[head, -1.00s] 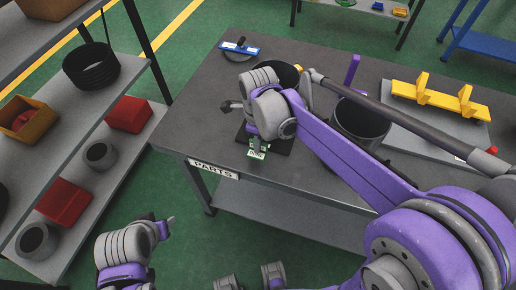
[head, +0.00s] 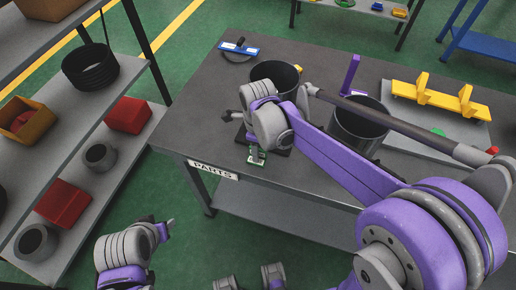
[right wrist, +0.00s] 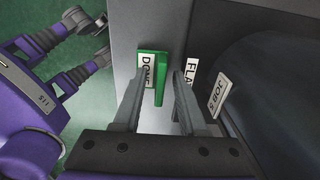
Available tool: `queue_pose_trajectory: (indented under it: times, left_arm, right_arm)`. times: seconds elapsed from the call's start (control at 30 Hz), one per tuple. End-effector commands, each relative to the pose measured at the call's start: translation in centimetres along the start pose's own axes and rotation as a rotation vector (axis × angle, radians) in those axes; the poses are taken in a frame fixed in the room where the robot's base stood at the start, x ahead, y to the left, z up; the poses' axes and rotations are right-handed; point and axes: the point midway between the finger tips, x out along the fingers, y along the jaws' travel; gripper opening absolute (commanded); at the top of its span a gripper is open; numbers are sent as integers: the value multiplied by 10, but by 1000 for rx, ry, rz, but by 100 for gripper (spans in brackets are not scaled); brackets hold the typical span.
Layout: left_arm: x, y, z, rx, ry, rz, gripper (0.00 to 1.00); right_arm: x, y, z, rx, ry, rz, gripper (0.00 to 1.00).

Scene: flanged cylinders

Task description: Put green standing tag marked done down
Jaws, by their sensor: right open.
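The green tag (right wrist: 161,78) with a white label reading DONE stands between the fingers of my right gripper (right wrist: 160,80) in the right wrist view. The fingers are open, one on each side of the tag, with a gap visible on the right. In the head view the tag (head: 257,159) shows small at the near edge of the parts table, below my right gripper (head: 255,151). My left gripper (head: 168,224) is low at the left, away from the table; its jaws are too small to read.
The table (head: 215,105) carries two dark bins (head: 275,72) (head: 357,130), a blue-handled tool (head: 239,49) and a grey board with a yellow fixture (head: 440,97). White labels (right wrist: 218,92) lie right of the tag. A shelf (head: 125,150) with red boxes stands left.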

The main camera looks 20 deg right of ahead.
Motion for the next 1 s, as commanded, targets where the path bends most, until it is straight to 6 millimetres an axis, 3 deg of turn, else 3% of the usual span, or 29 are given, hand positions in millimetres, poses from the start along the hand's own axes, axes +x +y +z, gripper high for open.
queue_pose_trajectory:
  times: [0.27, 0.7, 0.9, 1.0]
  left_arm:
    - [-4, 0, -3, 0, 2, 0, 50]
    - [-11, 0, -10, 0, 7, 0, 50]
    - [-12, 0, -11, 0, 8, 0, 50]
    - [-12, 0, -11, 0, 8, 0, 50]
  right_arm:
    - [-18, 0, 0, 0, 0, 0, 42]
    - [-106, 0, 0, 0, 0, 0, 42]
    - [-122, 1, -2, -16, -3, -3, 42]
    - [-121, 5, -9, -112, -15, -19, 42]
